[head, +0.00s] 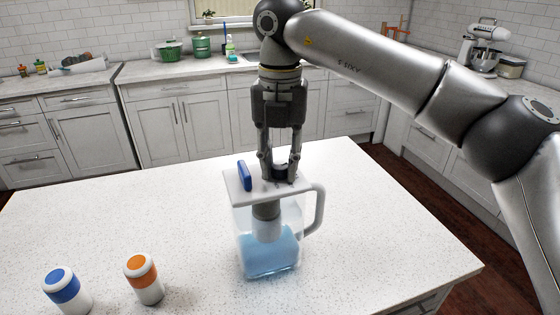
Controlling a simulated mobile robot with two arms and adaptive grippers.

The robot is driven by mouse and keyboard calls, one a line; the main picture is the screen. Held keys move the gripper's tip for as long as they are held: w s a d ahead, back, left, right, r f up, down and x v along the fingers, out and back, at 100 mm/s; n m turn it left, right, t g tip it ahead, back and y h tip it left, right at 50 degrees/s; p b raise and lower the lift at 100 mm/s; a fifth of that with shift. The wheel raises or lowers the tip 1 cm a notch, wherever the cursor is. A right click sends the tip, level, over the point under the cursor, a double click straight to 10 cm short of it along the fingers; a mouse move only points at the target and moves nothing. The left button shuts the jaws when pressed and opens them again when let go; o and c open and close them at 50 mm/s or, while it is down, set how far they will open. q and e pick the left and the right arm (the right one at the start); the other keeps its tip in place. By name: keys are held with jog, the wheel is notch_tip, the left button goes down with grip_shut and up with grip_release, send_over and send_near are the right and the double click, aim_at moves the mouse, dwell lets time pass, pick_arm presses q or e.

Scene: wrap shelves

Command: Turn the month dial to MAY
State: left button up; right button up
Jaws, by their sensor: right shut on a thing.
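A clear water filter pitcher (268,250) with blue-tinted water stands upright on the white countertop, its handle (318,212) to the right. Its white lid (236,190) carries a raised blue flap (244,176) at the left and a dark round dial (281,172) behind it. My right gripper (279,170) points straight down and is shut on the dial, one finger on each side. The fingers hide most of the dial, so no month marking can be read. A grey and white filter (267,222) hangs inside the pitcher. My left gripper is not in view.
A blue-topped white canister (68,290) and an orange-topped white canister (144,279) stand on the countertop (130,220) at the front left. The counter around the pitcher is clear. Cabinets, green pots (169,49) and a stand mixer (484,47) are far behind.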

aim_at(280, 165)
dwell(0.4)
jog(key=o, duration=1.1)
jog(key=shift+c, duration=0.2)
jog(key=shift+r, duration=0.1)
notch_tip(280, 165, up, 12)
